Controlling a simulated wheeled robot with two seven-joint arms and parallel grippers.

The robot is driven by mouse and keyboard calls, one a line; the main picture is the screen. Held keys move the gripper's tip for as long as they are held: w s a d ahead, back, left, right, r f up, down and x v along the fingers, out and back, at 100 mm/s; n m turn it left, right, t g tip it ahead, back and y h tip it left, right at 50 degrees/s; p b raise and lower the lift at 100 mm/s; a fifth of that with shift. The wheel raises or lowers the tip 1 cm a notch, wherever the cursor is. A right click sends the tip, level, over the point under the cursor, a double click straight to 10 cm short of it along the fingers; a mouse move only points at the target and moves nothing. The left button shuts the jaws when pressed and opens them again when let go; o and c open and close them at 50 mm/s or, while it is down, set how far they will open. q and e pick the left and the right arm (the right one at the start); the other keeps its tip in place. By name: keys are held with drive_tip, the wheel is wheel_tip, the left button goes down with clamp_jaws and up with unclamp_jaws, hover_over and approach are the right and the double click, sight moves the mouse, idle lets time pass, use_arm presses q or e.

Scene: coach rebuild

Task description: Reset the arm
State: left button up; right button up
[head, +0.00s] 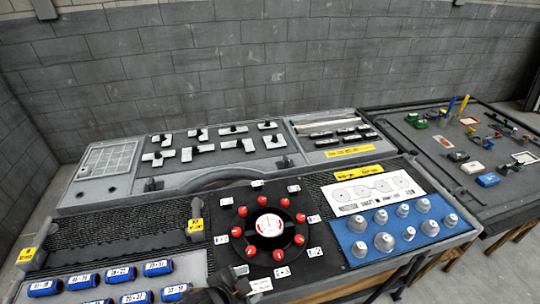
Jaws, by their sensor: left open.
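My left gripper (238,284) shows only in part at the bottom edge of the head view, as a dark shape left of centre. It is open, and I see nothing held in it. It is over the front of the bench, just below a black panel (224,241) with a ring of red knobs (241,211) around a white-topped dial (269,225). The rest of the left arm is cut off by the frame. My right gripper is not in view.
Blue labelled cylinders (119,275) lie at the lower left. A blue board (358,259) with several grey cones stands to the right. Behind is a grey raised console (107,158) against a block wall. A dark table (397,119) with small parts is at the right.

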use_arm(q)
drive_tip(key=s+a+f+n+g+y, duration=0.2)
drive_tip(key=s+a+f+n, duration=0.3)
drive_tip(key=a, duration=0.4)
drive_tip(key=s+a+f+n+g+y, duration=0.25)
drive_tip(key=s+a+n, duration=0.4)
drive_tip(key=a, duration=0.35)
wheel_tip(320, 180, down, 33)
drive_tip(key=s+b, duration=0.2)
drive_tip(key=b, duration=0.6)
drive_tip(key=s+a+f+g+b, duration=0.1)
drive_tip(key=s+f+b, duration=0.2)
drive_tip(key=s+f, duration=0.5)
drive_tip(key=s+a+f+m+b, duration=0.1)
drive_tip(key=s+a+f+b, duration=0.1)
drive_tip(key=s+f, duration=0.6)
wheel_tip(320, 180, down, 6)
drive_tip(key=shift+s+f+g+b, duration=0.2)
drive_tip(key=shift+s+g+b, duration=0.15)
drive_tip(key=shift+b, duration=0.1)
drive_tip(key=shift+y, duration=0.25)
